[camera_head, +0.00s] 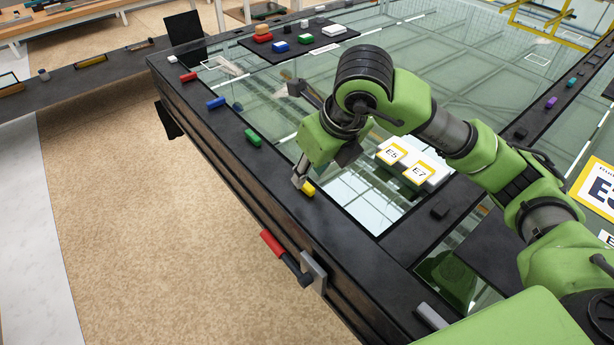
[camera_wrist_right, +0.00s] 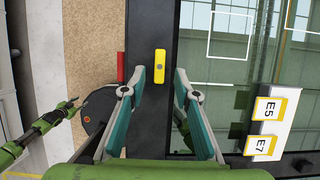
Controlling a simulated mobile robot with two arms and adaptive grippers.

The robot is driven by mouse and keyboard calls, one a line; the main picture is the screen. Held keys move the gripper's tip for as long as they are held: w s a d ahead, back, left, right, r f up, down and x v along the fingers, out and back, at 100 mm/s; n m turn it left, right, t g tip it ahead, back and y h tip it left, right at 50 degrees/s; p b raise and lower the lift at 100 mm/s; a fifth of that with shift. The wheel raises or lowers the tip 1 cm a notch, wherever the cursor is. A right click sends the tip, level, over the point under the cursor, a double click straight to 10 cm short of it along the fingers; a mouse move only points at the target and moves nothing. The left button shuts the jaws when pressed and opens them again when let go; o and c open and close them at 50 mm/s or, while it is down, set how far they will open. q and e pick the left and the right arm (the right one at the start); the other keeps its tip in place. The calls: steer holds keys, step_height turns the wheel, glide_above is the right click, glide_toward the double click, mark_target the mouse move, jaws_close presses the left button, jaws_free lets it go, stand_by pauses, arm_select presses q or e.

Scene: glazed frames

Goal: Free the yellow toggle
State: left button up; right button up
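The yellow toggle (camera_wrist_right: 160,68) is a small upright-looking block with a dark dot, set in the dark border of the glazed frame. In the head view the yellow toggle (camera_head: 308,189) shows partly beside my right gripper (camera_head: 300,180). In the right wrist view my right gripper (camera_wrist_right: 160,76) is open, with one finger on each side of the toggle's line and a clear gap to both. Whether the fingertips are level with it in depth I cannot tell.
Green (camera_head: 253,137), blue (camera_head: 215,103) and red (camera_head: 188,76) toggles sit farther along the border. A red-handled lever (camera_head: 272,243) sticks out from the frame's side. White blocks marked E5 and E7 (camera_head: 419,169) stand on the glass. A dark tray (camera_head: 325,40) holds coloured blocks.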

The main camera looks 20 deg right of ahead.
steer(key=v, duration=0.8)
steer(key=shift+r, duration=0.1)
